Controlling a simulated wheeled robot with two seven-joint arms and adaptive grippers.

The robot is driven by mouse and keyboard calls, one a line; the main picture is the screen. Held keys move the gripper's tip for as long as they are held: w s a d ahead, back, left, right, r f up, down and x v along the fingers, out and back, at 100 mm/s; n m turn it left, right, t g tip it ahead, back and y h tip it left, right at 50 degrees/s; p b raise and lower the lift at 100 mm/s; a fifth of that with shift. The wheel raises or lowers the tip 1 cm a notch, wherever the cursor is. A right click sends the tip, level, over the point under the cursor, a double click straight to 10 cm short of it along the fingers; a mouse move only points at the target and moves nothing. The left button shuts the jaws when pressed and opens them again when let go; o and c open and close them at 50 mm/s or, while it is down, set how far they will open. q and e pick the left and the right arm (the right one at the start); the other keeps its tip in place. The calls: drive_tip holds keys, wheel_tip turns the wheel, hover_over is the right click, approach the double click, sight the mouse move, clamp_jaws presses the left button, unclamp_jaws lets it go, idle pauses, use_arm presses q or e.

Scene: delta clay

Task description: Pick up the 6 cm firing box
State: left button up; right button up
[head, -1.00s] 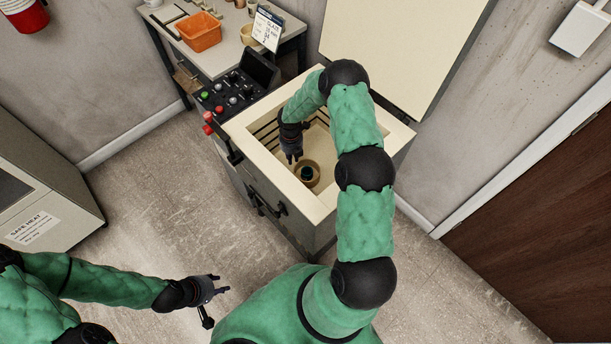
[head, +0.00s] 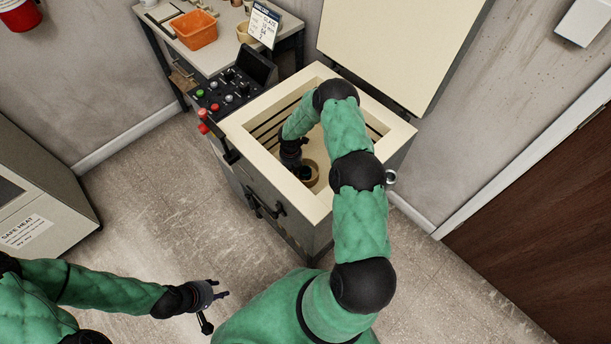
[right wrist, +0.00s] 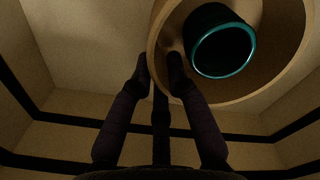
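The firing box appears as a round, tan, open-topped vessel (head: 315,168) on the kiln floor, partly hidden by my right gripper in the head view. Its pale rim (right wrist: 236,101) fills the upper right of the right wrist view. A dark cup with a teal rim (right wrist: 222,50) is inside it. My right gripper (right wrist: 159,68) is open at the vessel's near-left rim, with one fingertip outside the wall and another overlapping the rim in view. Contact cannot be told. My left gripper (head: 217,305) is open and empty above the floor, left of the kiln.
The open kiln (head: 243,128) has high walls around my right forearm, with its lid (head: 405,45) raised behind. A control panel (head: 228,98) is on its left. A table with an orange bin (head: 195,30) stands behind. A grey cabinet (head: 40,170) is at left.

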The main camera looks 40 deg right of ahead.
drive_tip(key=shift+c, duration=0.3)
clamp_jaws()
drive_tip(key=shift+r, duration=0.1)
